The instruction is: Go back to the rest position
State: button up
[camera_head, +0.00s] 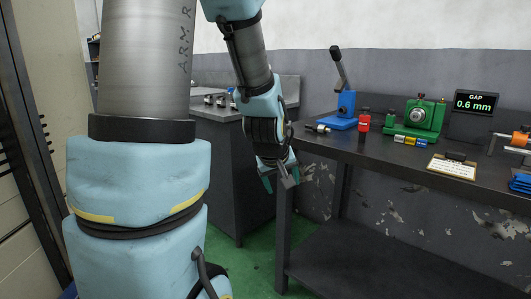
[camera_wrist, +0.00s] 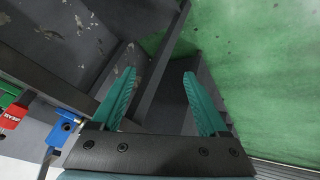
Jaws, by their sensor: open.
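My gripper (camera_head: 281,181) hangs in front of the left end of the dark workbench (camera_head: 330,150), below the level of its top. In the wrist view my gripper (camera_wrist: 158,95) has its two teal fingers spread wide apart, with nothing between them. Beyond the fingers I see the bench's leg and lower frame and the green floor. My arm comes down from the top of the head view, and its light blue links cover much of the left side.
A clipboard (camera_head: 452,168) lies near the front edge. A dark cabinet (camera_head: 232,170) stands behind my arm. Green floor (camera_head: 250,262) is open below.

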jog(key=s+a+f+m+g+y+b, duration=0.25)
jog(key=s+a+f+g, duration=0.35)
jog(key=s+a, duration=0.55)
notch_tip(320, 180, up, 19)
jog(key=t+p, duration=0.1)
jog(key=p, duration=1.8)
jog(key=shift+d+m, duration=0.4)
jog(key=shift+m, duration=0.05)
